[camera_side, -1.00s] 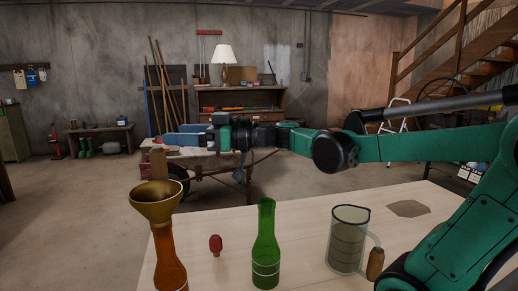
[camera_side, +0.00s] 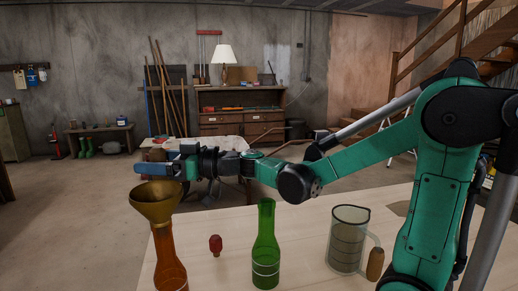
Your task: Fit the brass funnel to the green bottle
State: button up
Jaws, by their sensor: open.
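The brass funnel (camera_side: 154,208) sits in the mouth of an amber bottle (camera_side: 170,264) at the left front of the table. A brown upright tab rises at the funnel's back rim and is now partly hidden by my gripper. The green bottle (camera_side: 265,248) stands upright to the right, its mouth uncovered. My gripper (camera_side: 156,166) is open, its blue fingers pointing left, at the tab just above the funnel's rim. I cannot tell whether the fingers touch the tab.
A small red knobbed object (camera_side: 215,244) stands between the two bottles. A clear measuring jug (camera_side: 346,240) with a wooden handle stands right of the green bottle. A workbench and a cart are far behind.

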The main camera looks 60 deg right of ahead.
grip_shut()
jog(key=shift+r, duration=0.1)
dwell(0.3)
notch_tip(320, 180, up, 18)
jog(key=s+d+f, duration=0.4)
jog(key=s+d, duration=0.1)
jog(key=d, duration=0.2)
jog(key=s+d+f+n+y, duration=0.1)
jog(key=s+d+f, duration=0.3)
jog(key=s+d, duration=0.2)
jog(key=shift+s+d+f+g, duration=0.15)
jog(key=shift+d+f+g, duration=0.25)
jog(key=shift+d, duration=0.5)
